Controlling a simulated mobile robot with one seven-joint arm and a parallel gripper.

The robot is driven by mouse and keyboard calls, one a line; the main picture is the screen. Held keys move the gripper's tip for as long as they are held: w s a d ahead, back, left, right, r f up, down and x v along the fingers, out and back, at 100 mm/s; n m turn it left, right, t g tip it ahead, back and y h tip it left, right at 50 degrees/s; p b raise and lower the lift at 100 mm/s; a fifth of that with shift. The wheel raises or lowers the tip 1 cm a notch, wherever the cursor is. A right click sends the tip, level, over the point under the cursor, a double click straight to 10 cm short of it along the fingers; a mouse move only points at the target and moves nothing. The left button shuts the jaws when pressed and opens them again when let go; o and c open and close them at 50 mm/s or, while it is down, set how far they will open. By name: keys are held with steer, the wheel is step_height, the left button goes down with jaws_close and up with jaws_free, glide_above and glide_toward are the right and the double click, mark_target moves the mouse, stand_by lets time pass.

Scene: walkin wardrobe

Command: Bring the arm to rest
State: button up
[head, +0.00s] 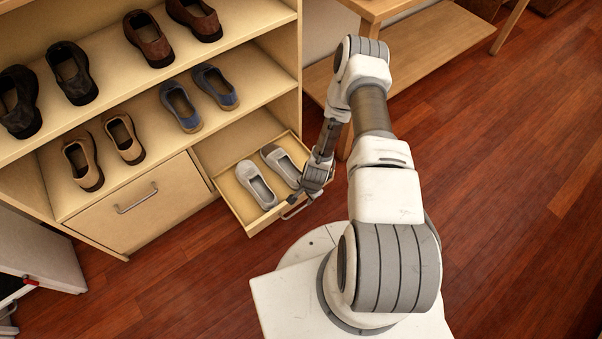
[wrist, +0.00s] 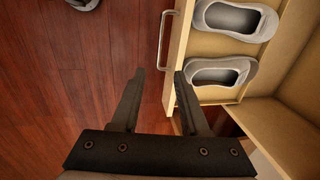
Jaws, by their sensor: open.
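My gripper (wrist: 159,78) is open in the wrist view, with nothing between its fingers. It also shows in the head view (head: 305,196), at the front right of an open drawer (head: 238,207). In the wrist view the drawer's metal handle (wrist: 163,40) lies just beyond the fingertips, and one finger overlaps the drawer's front edge. A pair of grey shoes lies in the drawer: one shoe (head: 256,186) on the left and the other (head: 283,165) on the right, partly near my gripper. My arm reaches from the base over to the drawer, bent downward at the wrist.
The shelf unit (head: 222,55) holds brown, black, tan and blue shoes. A closed drawer (head: 135,205) is left of the open one. A wooden bench (head: 425,42) stands behind my arm. The wooden floor (head: 520,190) at right is clear. A white object (head: 40,250) stands at far left.

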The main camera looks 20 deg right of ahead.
steer(key=w+d+r+n+t, duration=0.1)
steer(key=w+r+n, duration=0.3)
steer(key=r, duration=0.9)
steer(key=w+r+n, duration=0.1)
steer(key=w+r, duration=0.6)
steer(key=r, duration=0.6)
step_height(320, 180, up, 18)
steer(key=s+a+n+t, duration=0.1)
steer(key=s+a+n, duration=0.1)
steer(key=s+n, duration=0.15)
steer(key=s+a+r+n+t, duration=0.25)
steer(key=s+r+n, duration=0.35)
steer(key=s+r, duration=1.5)
step_height(320, 180, up, 19)
steer(key=p, duration=2.1)
steer(key=shift+s+a+g+h, duration=0.2)
steer(key=shift+a+g+h, duration=0.1)
steer(key=shift+g+h, duration=0.15)
